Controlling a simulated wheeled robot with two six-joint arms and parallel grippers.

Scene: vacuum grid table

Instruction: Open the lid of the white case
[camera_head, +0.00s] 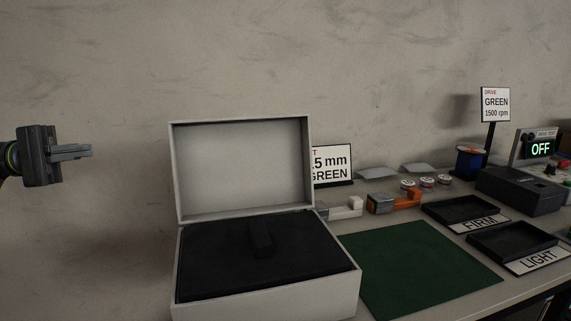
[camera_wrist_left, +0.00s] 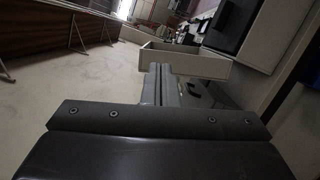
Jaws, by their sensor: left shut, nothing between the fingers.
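The white case (camera_head: 265,296) stands at the front left of the table. Its lid (camera_head: 240,165) is raised and stands about upright at the back, showing its pale inside. A black insert (camera_head: 215,263) with a dark raised piece (camera_head: 261,238) fills the case. My left gripper (camera_head: 90,151) is shut and empty, in the air to the left of the lid and apart from it. In the left wrist view its closed fingers (camera_wrist_left: 161,88) point toward a pale open box shape (camera_wrist_left: 185,60), which seems to be the case. My right gripper is not in view.
Right of the case lies a green mat (camera_head: 420,268). Beyond it are black trays labelled FIRM (camera_head: 465,209) and LIGHT (camera_head: 510,240), an orange-and-grey tool (camera_head: 394,202), and a box with an OFF display (camera_head: 540,148). A sign (camera_head: 333,165) stands behind the lid. The air around my left gripper is clear.

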